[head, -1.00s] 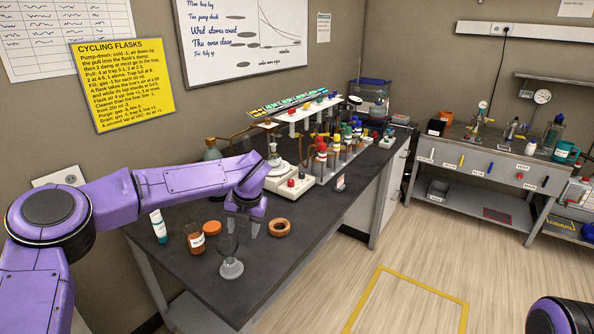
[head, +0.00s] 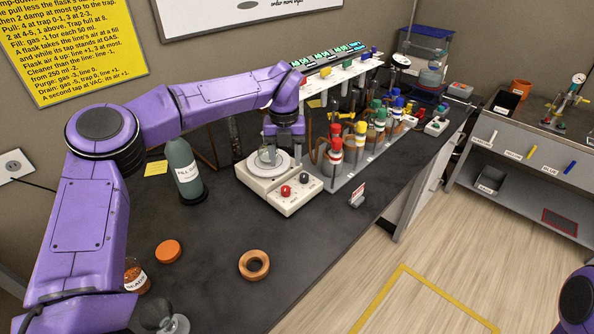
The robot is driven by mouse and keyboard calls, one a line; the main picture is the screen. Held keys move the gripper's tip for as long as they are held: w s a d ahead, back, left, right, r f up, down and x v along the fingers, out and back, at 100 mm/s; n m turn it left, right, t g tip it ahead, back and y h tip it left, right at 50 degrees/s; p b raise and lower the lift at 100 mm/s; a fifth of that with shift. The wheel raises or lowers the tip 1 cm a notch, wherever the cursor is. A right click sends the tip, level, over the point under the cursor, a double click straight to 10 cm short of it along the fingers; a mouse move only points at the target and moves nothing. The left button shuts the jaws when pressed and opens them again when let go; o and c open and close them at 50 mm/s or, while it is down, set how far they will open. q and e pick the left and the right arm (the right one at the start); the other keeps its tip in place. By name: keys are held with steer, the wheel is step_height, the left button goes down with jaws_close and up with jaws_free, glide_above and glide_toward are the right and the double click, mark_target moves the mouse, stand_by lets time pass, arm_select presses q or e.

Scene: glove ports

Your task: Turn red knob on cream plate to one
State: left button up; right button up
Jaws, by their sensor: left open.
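The cream plate (head: 262,189), a hotplate-like box with a round pale top, stands on the dark bench in the middle of the head view. Its red knob (head: 285,191) is on the sloped front, with a black knob (head: 306,178) to its right. The setting of the red knob is too small to read. My left gripper (head: 284,151) is open, pointing down above the back of the plate, apart from the red knob. A small glass vessel on the plate's top is partly hidden by the gripper. My right gripper is out of view.
A dark bottle (head: 184,168) stands left of the plate. A rack with coloured taps (head: 362,150) stands close on its right. A cork ring (head: 254,264) and an orange lid (head: 169,251) lie nearer; the bench between them and the plate is clear.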

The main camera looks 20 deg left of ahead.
arm_select(q)
steer(key=p, duration=0.2)
glide_above(285, 188)
steer(key=f, duration=0.5)
steer(key=shift+s+d, duration=0.1)
steer(key=shift+s, duration=0.15)
steer(key=f, duration=0.3)
steer(key=f+p, duration=0.1)
steer(key=f, duration=0.1)
steer(key=shift+w, duration=0.4)
steer(key=shift+s, duration=0.2)
steer(key=shift+c, duration=0.3)
jaws_close()
